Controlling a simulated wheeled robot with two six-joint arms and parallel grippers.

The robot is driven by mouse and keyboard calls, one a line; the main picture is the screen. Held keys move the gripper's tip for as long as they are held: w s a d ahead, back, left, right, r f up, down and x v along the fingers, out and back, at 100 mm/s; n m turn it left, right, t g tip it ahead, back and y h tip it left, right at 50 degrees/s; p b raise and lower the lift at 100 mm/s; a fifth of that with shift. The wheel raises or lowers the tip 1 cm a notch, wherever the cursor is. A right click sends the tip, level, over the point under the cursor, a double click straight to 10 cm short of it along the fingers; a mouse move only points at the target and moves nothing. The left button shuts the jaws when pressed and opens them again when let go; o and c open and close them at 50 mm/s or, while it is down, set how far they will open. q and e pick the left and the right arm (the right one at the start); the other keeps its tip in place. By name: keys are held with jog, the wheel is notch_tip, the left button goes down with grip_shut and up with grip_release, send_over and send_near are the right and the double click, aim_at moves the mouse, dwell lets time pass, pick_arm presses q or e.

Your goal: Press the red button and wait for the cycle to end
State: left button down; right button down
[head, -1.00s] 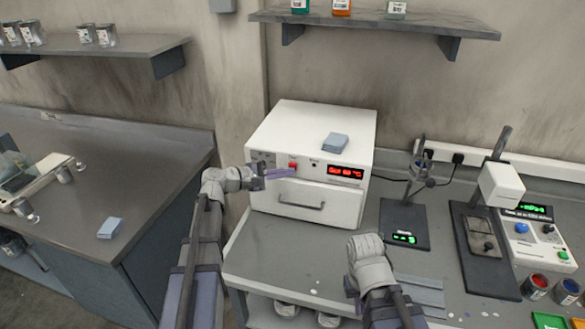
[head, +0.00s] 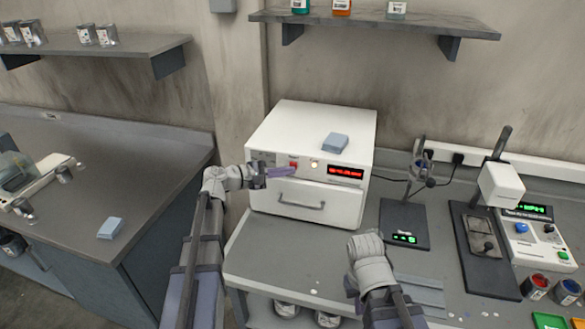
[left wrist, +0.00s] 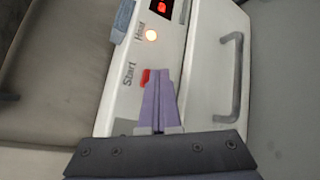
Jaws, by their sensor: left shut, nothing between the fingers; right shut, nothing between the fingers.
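The white machine (head: 272,136) stands at the back of the bench, its front drawer with a grey handle (head: 302,201) closed. The red button (head: 293,164) is on its front panel and is labelled "Start" in the left wrist view, where the button (left wrist: 145,77) is partly hidden by my fingers. My left gripper (head: 292,171) is shut and empty, its purple fingertips at the button; I cannot tell whether they touch it. The "Heat" lamp (left wrist: 151,35) glows. The red display (head: 346,173) is lit. My right gripper hangs low over the bench, its fingers hidden behind its wrist.
A blue-grey block (head: 335,143) lies on the machine's top. A black scale (head: 404,226), a stand (head: 480,240) and a control box with buttons (head: 535,240) stand to the right. Paint cans (head: 535,286) are at the front right. The bench before the drawer is clear.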

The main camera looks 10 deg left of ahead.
pick_arm(q)
jog(key=shift+s, duration=0.85)
jog(key=s, duration=0.5)
jog(key=shift+a, duration=0.1)
dwell(0.5)
